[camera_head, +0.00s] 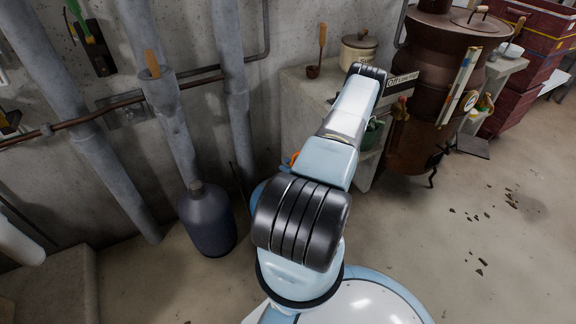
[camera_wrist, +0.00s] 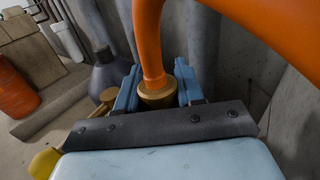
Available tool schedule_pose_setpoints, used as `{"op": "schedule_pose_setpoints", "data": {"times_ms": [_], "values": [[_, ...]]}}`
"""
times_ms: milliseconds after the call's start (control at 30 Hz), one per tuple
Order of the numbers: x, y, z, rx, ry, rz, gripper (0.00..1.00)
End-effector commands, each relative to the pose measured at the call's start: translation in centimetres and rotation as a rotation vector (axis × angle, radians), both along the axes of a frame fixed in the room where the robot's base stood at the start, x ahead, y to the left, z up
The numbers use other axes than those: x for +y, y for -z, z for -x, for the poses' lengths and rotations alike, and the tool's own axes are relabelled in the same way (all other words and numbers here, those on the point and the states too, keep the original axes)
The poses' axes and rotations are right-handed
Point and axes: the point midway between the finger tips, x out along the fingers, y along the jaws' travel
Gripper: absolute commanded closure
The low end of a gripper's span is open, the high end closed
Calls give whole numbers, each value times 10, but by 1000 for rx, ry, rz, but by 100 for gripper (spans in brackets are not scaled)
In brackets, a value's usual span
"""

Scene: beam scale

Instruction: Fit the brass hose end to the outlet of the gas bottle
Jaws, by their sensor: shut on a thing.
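In the wrist view my gripper (camera_wrist: 158,88) is shut on the brass hose end (camera_wrist: 157,94), with a blue finger on each side. The orange hose (camera_wrist: 149,40) rises from it and arches to the upper right. A dark, rounded bottle (camera_wrist: 110,73) with a narrow neck stands beyond the left finger, apart from the hose end. A similar dark blue bottle (camera_head: 207,222) stands on the floor in the head view. An orange-red cylinder (camera_wrist: 14,90) shows at the wrist view's left edge. I cannot tell which is the gas bottle; no outlet is clear. My arm hides the gripper in the head view.
Grey pipes (camera_head: 75,125) stand along the concrete wall behind the dark bottle. A concrete block (camera_head: 50,288) is at the lower left. A bench (camera_head: 300,100) and a brown boiler (camera_head: 432,60) stand to the right. The floor at the lower right is mostly clear.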

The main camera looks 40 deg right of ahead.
Motion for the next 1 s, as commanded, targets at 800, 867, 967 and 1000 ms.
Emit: {"op": "schedule_pose_setpoints", "data": {"times_ms": [800, 867, 967, 1000], "values": [[0, 11, 0, 0, 0, 0, 33], [0, 11, 0, 0, 0, 0, 33], [0, 11, 0, 0, 0, 0, 33], [0, 11, 0, 0, 0, 0, 33]]}}
